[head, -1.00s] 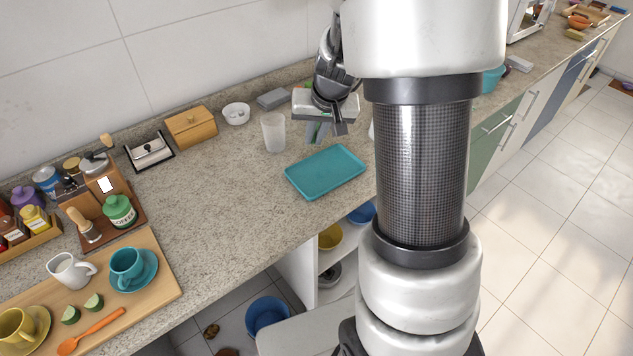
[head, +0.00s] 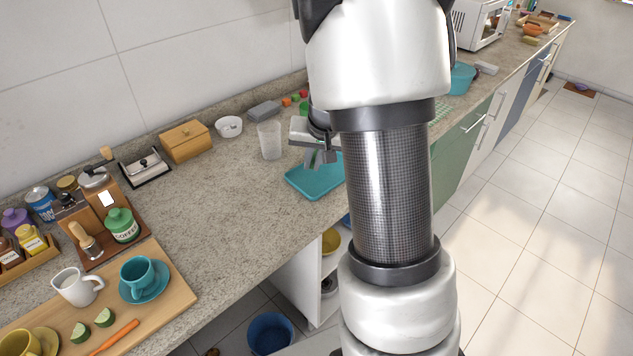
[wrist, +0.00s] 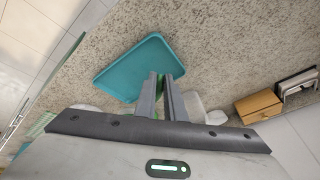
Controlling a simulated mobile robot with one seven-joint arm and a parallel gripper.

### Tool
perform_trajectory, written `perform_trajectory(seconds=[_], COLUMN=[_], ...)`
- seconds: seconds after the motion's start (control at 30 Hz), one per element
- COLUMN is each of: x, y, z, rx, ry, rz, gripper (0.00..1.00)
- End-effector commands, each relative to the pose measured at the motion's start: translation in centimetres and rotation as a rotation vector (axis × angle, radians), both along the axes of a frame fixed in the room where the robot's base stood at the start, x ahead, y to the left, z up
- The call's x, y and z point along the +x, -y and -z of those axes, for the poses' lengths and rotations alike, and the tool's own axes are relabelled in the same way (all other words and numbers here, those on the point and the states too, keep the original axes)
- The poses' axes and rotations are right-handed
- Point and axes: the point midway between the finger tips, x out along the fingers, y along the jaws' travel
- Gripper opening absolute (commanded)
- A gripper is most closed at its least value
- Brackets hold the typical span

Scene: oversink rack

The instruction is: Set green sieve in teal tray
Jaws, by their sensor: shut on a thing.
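The teal tray (head: 313,180) lies flat on the stone counter, its right end hidden behind my arm. It also shows in the wrist view (wrist: 125,68), left of and beyond my fingers. My gripper (head: 320,158) is above the tray's back edge, pointing down. In the wrist view its two fingers (wrist: 162,95) are close together with a narrow gap. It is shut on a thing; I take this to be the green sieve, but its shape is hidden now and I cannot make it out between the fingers.
A clear cup (head: 269,140) stands just left of my gripper. A white bowl (head: 229,126), a grey box (head: 264,109) and a wooden box (head: 185,141) are along the wall. A green slatted piece (head: 437,113) shows right of my arm.

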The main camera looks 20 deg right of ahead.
Motion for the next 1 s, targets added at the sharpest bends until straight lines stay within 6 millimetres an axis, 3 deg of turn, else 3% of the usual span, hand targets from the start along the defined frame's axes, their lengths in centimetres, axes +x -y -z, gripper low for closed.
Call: perform_trajectory(seconds=[0.1,0.33,0.53,0.9,0.93,1.0], x=[0.0,0.0,0.0,0.0,0.0,0.0], y=[0.1,0.1,0.0,0.0,0.0,0.0], z=[2.4,4.2,7.0,7.4,7.3,7.2], rx=[0.0,-0.001,0.001,-0.001,-0.001,0.0], ry=[-0.001,0.0,-0.001,0.001,0.001,0.0], rz=[0.001,0.0,0.001,-0.001,-0.001,-0.001], gripper=[0.0,0.0,0.0,0.0,0.14,0.17])
